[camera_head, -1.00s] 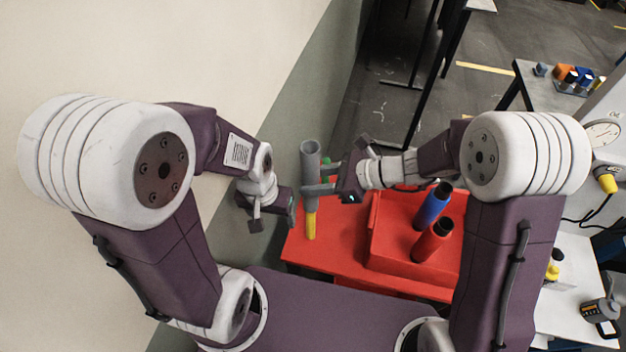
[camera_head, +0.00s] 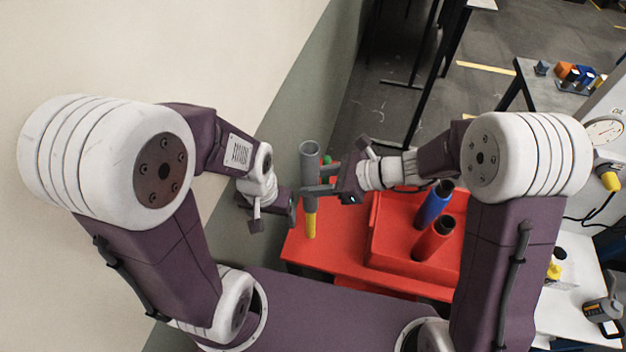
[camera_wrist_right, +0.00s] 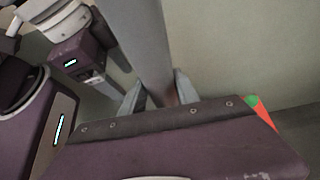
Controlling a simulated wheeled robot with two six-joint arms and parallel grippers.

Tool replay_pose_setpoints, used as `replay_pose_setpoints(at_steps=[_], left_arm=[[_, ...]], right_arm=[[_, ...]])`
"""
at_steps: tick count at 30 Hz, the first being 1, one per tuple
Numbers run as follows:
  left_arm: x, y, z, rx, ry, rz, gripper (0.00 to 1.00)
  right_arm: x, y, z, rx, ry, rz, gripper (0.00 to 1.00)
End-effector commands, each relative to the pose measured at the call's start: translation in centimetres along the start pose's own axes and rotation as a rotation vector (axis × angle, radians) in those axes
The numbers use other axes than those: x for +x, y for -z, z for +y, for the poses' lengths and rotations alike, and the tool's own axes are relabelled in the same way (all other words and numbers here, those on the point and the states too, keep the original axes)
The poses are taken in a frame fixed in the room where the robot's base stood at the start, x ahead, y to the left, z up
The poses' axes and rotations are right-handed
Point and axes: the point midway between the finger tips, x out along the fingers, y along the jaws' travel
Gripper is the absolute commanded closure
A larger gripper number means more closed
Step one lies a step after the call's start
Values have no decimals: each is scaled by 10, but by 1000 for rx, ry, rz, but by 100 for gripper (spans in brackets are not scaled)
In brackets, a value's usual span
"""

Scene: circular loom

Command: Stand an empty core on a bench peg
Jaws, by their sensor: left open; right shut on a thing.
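A grey tube-shaped core (camera_head: 309,152) stands upright above the left end of the red bench (camera_head: 294,245); it also shows in the right wrist view (camera_wrist_right: 145,40). My right gripper (camera_head: 316,182) is shut around the core's lower part. A yellow peg (camera_head: 310,225) is directly below the core in line with it; whether the core's lower end is around the peg or above it is hidden by the fingers. My left gripper (camera_head: 293,209) is open and empty, just left of the yellow peg, and apart from the core.
A blue spool (camera_head: 434,205) and a red spool (camera_head: 433,240) stand in the red box-like part (camera_head: 385,262) of the bench. A green piece (camera_head: 325,158) shows behind the core. The pale wall (camera_head: 250,60) is close on the left.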

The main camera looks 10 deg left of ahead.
Motion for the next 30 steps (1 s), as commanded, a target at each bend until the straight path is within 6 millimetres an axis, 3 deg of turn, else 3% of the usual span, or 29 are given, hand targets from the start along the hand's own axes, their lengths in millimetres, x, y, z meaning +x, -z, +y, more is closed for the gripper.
replay_pose_setpoints(at_steps=[30], left_arm=[[20, -2, 0, 0, 0, 0, 27]], right_arm=[[11, 19, 0, 0, 0, 0, 100]])
